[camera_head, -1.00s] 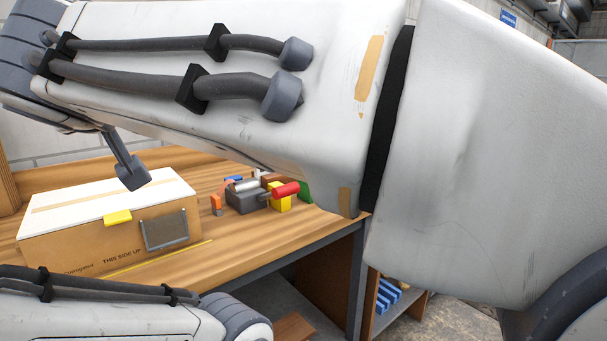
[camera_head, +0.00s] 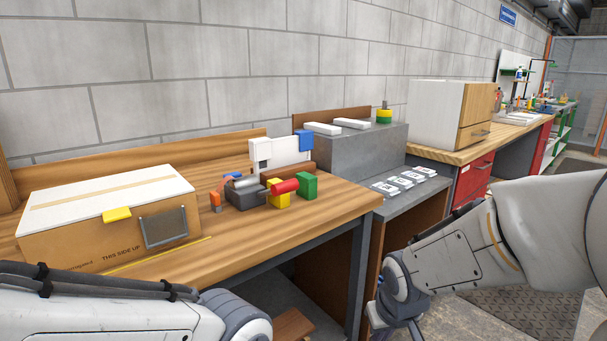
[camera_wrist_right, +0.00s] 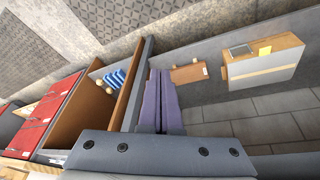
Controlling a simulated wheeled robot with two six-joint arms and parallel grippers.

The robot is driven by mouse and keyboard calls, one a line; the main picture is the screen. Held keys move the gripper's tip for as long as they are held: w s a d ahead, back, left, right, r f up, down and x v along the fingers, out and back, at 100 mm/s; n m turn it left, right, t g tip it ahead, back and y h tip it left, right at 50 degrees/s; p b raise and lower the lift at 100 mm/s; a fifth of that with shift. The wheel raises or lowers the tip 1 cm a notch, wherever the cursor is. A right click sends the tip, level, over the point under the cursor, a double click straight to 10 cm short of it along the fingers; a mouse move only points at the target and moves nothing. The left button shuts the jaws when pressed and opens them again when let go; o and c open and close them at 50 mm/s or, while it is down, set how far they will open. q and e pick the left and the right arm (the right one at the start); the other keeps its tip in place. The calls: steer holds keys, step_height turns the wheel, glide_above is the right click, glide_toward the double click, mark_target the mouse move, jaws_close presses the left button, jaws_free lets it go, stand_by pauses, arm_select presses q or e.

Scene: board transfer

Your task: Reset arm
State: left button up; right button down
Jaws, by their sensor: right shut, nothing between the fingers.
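My right arm (camera_head: 440,260) comes in from the right in the head view and hangs down in front of the workbench. Its gripper is at the lower edge there, mostly cut off. In the right wrist view the right gripper (camera_wrist_right: 161,78) has its purple-grey fingers together, with nothing between them. My left arm (camera_head: 110,315) lies across the lower left of the head view, and its gripper is out of the picture. A white board (camera_head: 280,152) stands upright on the bench among coloured blocks and a dark grey fixture (camera_head: 244,194).
A cardboard box (camera_head: 70,235) with a white lid sits on the wooden bench (camera_head: 330,205) at left. A grey stand (camera_head: 360,150) holds white bars. White labelled cards (camera_head: 398,183) lie on a lower grey surface. A red-drawered bench (camera_head: 472,180) stands behind. Open floor lies at lower right.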

steer(key=s+d+f+m+g, duration=0.1)
steer(key=s+d+f+m, duration=0.1)
steer(key=s+d+f, duration=0.3)
steer(key=s+a+f+n+g+y+b, duration=0.1)
steer(key=s+a+f+n+b, duration=0.3)
steer(key=s+a+b, duration=0.35)
steer(key=s+a+f+n+g+b, duration=0.2)
steer(key=s+a+f+n+b, duration=0.2)
steer(key=s+a+b, duration=0.35)
step_height(320, 180, up, 39)
steer(key=p, duration=3.8)
steer(key=shift+w+d+m+p, duration=0.15)
steer(key=shift+w+m+p, duration=0.15)
steer(key=shift+w+p, duration=0.1)
